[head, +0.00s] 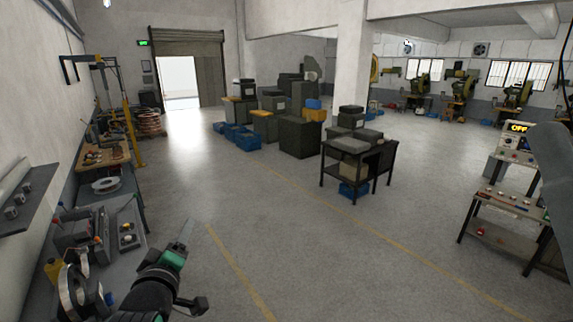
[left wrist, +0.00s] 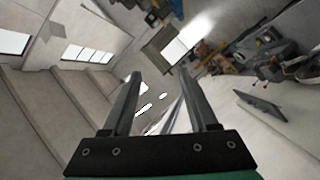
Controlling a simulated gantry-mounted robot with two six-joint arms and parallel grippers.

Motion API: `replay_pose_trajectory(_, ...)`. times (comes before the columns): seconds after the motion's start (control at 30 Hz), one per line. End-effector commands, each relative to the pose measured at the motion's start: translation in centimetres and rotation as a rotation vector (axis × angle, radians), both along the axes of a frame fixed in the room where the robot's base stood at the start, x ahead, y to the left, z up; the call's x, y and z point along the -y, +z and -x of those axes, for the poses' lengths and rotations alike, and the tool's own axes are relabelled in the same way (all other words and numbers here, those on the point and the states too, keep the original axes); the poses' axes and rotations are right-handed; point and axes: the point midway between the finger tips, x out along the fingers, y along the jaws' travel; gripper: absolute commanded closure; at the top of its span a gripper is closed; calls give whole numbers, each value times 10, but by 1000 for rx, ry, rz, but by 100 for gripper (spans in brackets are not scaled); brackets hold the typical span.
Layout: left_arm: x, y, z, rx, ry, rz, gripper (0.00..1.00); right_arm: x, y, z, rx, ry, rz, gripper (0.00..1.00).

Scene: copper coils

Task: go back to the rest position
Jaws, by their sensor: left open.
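My left gripper (head: 187,232) is in the lower left of the head view, raised in front of the workbench on the left. In the left wrist view its two fingers (left wrist: 160,85) stand apart with nothing between them, so it is open and empty. That view is tilted and looks across the hall toward the wall, windows and doorway. Part of a grey arm link shows at the right edge of the head view, but my right gripper is not in view.
A workbench with tools and a metal ring (head: 72,290) stands at the lower left. A black table with boxes (head: 357,150) stands mid-floor. A control panel stand (head: 508,200) is at the right. The floor (head: 330,260) between is clear, with yellow lines.

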Motion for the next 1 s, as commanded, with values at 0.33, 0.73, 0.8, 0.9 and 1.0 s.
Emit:
replay_pose_trajectory(0.33, 47, 244, 178, 684, -60, -449, 41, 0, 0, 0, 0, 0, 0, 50)
replay_pose_trajectory(0.73, 57, 286, 260, 838, 112, -920, 41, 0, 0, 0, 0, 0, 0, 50)
replay_pose_trajectory(0.8, 57, 282, 259, 837, 111, -918, 41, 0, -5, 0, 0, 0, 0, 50)
replay_pose_trajectory(0.9, 57, 262, 259, 837, 110, -917, 41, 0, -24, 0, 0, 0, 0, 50)
replay_pose_trajectory(1.0, 57, 226, 259, 836, 111, -916, 41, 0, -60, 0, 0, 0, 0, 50)
